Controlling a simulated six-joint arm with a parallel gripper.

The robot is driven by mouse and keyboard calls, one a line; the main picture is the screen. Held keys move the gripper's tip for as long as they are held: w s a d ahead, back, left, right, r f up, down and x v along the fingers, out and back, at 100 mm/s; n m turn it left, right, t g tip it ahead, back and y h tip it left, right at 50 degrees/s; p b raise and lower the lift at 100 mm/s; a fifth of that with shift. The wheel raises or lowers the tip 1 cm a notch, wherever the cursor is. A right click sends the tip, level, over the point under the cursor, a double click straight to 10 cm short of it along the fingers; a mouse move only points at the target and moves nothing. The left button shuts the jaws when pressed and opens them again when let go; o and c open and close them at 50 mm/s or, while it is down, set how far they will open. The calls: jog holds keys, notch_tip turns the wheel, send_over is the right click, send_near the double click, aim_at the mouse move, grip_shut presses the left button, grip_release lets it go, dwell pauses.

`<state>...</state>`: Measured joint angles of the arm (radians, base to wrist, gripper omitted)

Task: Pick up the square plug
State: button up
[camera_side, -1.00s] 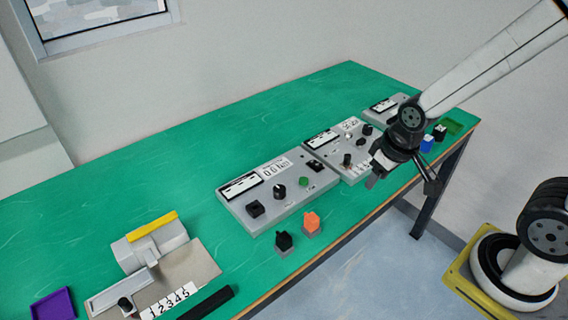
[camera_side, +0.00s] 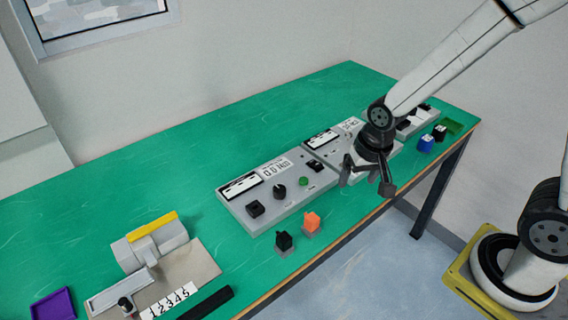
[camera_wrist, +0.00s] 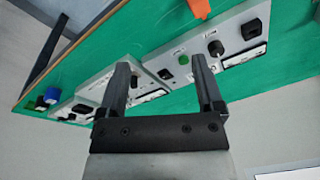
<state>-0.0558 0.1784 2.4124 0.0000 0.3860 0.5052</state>
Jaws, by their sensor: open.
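Which piece is the square plug is not clear from the views. A black plug (camera_side: 284,241) and an orange plug (camera_side: 312,222) stand upright on small grey bases near the table's front edge. The orange one shows at the top of the wrist view (camera_wrist: 198,8). A blue block (camera_side: 425,144) and a black block (camera_side: 439,132) stand at the far right end. My gripper (camera_side: 366,180) is open and empty above the front of the middle panel, to the right of the orange plug and apart from it. Its two fingers show in the wrist view (camera_wrist: 160,70).
Grey panels with meters and knobs (camera_side: 240,212) stand along the green table (camera_side: 150,165). A green tray (camera_side: 453,126) is at the far right. A purple tray (camera_side: 53,305) and a grey device with a yellow bar (camera_side: 152,226) are at the left.

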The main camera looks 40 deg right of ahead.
aim_at(312, 217)
jog(key=w+a+f+m, duration=0.1)
jog(key=w+f+m, duration=0.1)
jog(key=m, duration=0.1)
jog(key=w+a+f+m+g, duration=0.1)
jog(key=w+a+f+m, duration=0.1)
jog(key=m, duration=0.2)
jog(key=w+a+f+m, duration=0.1)
jog(key=f+m, duration=0.1)
jog(key=m, duration=0.1)
jog(key=shift+w+a+f+m+g, duration=0.3)
jog(key=shift+w+a+f, duration=0.1)
jog(key=shift+w+a+f+m, duration=0.25)
jog(key=shift+f+m, duration=0.15)
jog(key=shift+m, duration=0.15)
jog(key=shift+w+a+f+m, duration=0.1)
jog(key=shift+a+f+m, duration=0.1)
jog(key=shift+f+m, duration=0.25)
jog(key=shift+f, duration=1.2)
jog(key=shift+f, duration=0.15)
jog(key=shift+w+f, duration=0.15)
jog(key=shift+f, duration=2.3)
grip_shut()
